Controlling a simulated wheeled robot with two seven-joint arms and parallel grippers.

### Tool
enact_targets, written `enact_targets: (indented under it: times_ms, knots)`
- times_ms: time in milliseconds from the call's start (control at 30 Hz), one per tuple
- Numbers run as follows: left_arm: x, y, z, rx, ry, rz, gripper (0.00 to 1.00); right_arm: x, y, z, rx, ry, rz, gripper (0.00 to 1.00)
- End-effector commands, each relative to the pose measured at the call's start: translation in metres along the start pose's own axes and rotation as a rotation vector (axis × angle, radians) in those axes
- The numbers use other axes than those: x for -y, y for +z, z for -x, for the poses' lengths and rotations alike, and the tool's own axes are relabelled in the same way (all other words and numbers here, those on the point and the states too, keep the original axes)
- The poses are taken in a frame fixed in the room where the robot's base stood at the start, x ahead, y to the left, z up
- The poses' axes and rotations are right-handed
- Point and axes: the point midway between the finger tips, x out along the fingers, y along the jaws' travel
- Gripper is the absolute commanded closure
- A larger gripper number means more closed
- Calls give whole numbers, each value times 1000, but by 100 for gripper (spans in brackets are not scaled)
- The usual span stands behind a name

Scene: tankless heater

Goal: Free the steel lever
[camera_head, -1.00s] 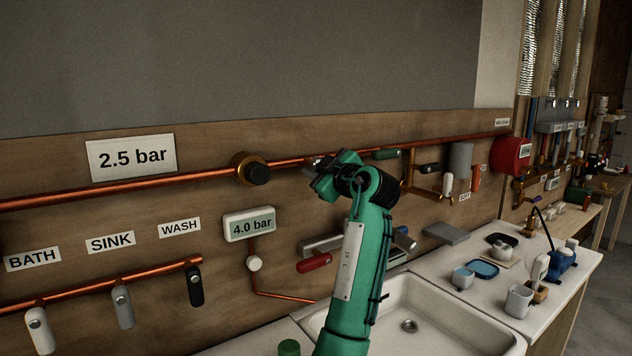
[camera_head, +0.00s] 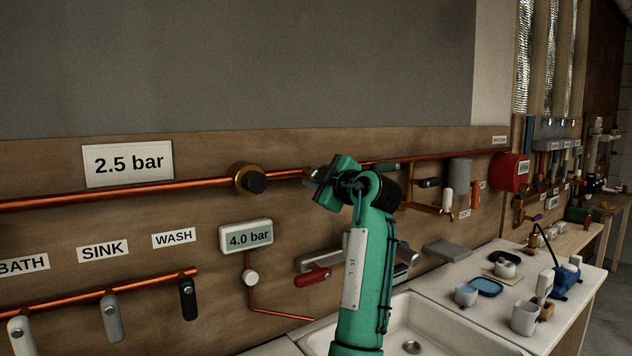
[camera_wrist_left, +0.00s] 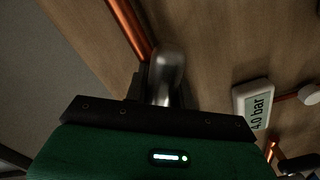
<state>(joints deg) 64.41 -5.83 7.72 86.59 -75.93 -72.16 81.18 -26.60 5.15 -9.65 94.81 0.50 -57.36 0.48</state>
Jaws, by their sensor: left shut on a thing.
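The steel lever (camera_wrist_left: 168,66) shows in the left wrist view as a rounded, shiny grey bar between dark fingers, close to the copper pipe (camera_wrist_left: 130,30). My left gripper (camera_wrist_left: 158,88) is shut on it; the fingers hide part of the lever. In the head view my left gripper (camera_head: 322,182) is at the upper copper pipe (camera_head: 210,185), right of a brass fitting with a black knob (camera_head: 256,182). There the lever is mostly hidden by the gripper. My right gripper is not in view.
A 4.0 bar gauge (camera_head: 246,237) and a red-handled valve (camera_head: 312,277) are on the wooden board below. BATH, SINK and WASH levers hang at lower left. A white sink (camera_head: 455,335) lies below my left arm; cups stand on the counter at right.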

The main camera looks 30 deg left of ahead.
Motion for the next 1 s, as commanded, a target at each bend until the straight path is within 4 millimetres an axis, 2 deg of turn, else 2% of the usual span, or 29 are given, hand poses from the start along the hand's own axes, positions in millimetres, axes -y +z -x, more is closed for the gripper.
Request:
enact_targets:
  times_ms: [367,400,500,833,967,1000]
  knots:
    - [0,0,0,0,0,3,97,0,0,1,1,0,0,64]
    - [0,0,0,0,0,3,73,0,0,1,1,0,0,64]
    - [0,0,0,0,0,3,53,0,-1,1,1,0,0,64]
    - [0,0,2,1,0,2,53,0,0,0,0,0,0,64]
    - [1,1,16,1,2,2,53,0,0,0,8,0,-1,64]
    - [1,1,23,1,2,3,53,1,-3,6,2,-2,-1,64]
